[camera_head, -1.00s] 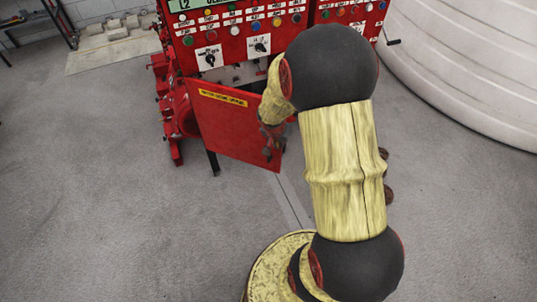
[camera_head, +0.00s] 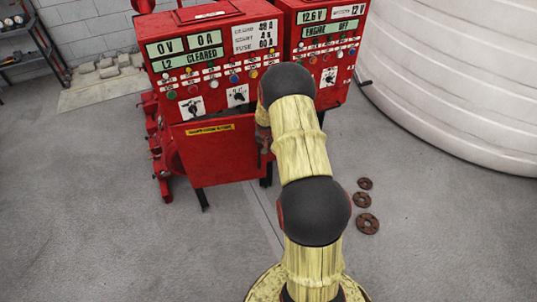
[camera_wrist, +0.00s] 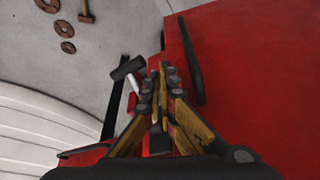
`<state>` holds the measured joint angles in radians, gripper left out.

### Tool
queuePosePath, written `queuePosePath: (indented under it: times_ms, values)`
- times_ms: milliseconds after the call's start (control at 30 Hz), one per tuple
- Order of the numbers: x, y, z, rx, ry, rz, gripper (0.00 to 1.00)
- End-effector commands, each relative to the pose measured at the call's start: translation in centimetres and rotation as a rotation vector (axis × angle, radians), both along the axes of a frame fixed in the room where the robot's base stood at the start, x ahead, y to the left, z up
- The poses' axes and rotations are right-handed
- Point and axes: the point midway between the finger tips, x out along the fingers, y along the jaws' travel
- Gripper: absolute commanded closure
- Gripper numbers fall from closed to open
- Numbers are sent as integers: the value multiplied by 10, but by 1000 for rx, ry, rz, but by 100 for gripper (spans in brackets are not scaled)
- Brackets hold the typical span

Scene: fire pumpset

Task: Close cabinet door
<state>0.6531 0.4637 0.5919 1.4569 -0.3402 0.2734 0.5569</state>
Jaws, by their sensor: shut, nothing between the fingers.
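The red cabinet door (camera_head: 222,158) with a yellow label is low on the front of the left red control cabinet (camera_head: 190,62) in the head view. Its top edge lies close below the panel of knobs; I cannot tell whether it is fully flush. My gripper (camera_head: 264,145) is at the door's right edge, mostly hidden behind my arm; contact is unclear. In the wrist view my gripper (camera_wrist: 160,72) is shut and empty beside a broad red surface (camera_wrist: 240,70) with a black bar-shaped handle (camera_wrist: 190,62).
A second red cabinet (camera_head: 325,40) stands to the right, with a large white ribbed tank (camera_head: 450,80) beyond it. Several rusty rings (camera_head: 367,223) lie on the floor right of my arm. The grey floor at left (camera_head: 70,220) is clear.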

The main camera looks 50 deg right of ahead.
Motion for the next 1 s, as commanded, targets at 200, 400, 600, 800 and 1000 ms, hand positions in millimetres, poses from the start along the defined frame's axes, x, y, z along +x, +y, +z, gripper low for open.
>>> queuePosePath:
  times_ms: [200,400,600,800,1000]
  values:
    - [24,-19,0,0,-1,-2,100]
    - [35,-26,0,0,0,-1,100]
    - [38,-28,0,0,0,-1,100]
    - [37,-28,0,0,0,-1,100]
    - [37,-28,0,0,0,-1,100]
